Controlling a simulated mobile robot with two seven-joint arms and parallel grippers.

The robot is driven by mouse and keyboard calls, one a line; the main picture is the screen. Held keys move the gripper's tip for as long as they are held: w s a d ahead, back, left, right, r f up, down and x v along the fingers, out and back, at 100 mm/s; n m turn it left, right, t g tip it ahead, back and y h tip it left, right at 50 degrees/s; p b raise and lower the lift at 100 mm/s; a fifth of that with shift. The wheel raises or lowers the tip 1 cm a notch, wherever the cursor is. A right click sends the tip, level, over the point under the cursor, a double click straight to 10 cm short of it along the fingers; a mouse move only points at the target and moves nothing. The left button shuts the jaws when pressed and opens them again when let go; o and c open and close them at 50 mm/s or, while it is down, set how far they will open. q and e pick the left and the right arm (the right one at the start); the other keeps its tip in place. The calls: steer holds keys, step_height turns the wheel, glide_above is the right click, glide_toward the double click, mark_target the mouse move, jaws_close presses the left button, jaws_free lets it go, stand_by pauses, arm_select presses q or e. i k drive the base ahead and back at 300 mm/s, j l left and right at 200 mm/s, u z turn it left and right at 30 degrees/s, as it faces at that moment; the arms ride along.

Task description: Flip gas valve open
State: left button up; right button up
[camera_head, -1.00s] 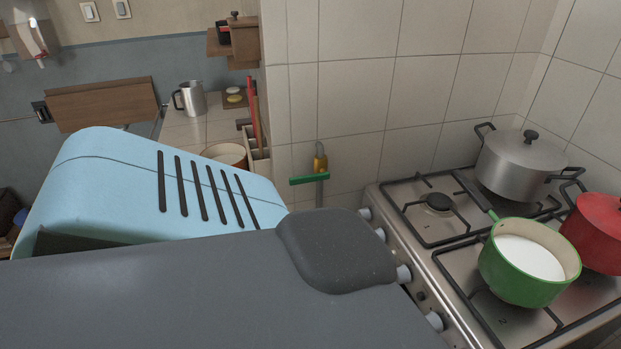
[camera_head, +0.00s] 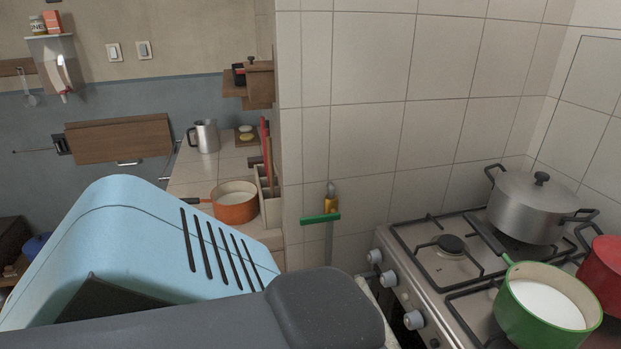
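The gas valve (camera_head: 330,204) is on the tiled wall, left of the stove. It has a brass body and a green lever handle (camera_head: 320,218) lying roughly horizontal across a grey vertical pipe. A large light-blue and dark-grey part of my own arm fills the lower left and lower middle of the view, below and left of the valve. It appears apart from the valve in the picture. Neither of my grippers can be seen.
A gas stove (camera_head: 407,270) stands at the right with a steel pot (camera_head: 533,208), a green pan of white liquid (camera_head: 545,308) and a red pot (camera_head: 604,262). At the back left, a counter holds an orange pot (camera_head: 236,208) and a metal jug (camera_head: 204,136).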

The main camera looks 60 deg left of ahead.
mark_target(317, 219)
steer(key=u, duration=0.4)
steer(key=l+u, duration=0.15)
steer(key=u, duration=0.7)
steer(key=l+u, duration=0.15)
steer(key=u, duration=0.7)
steer(key=i, duration=0.35)
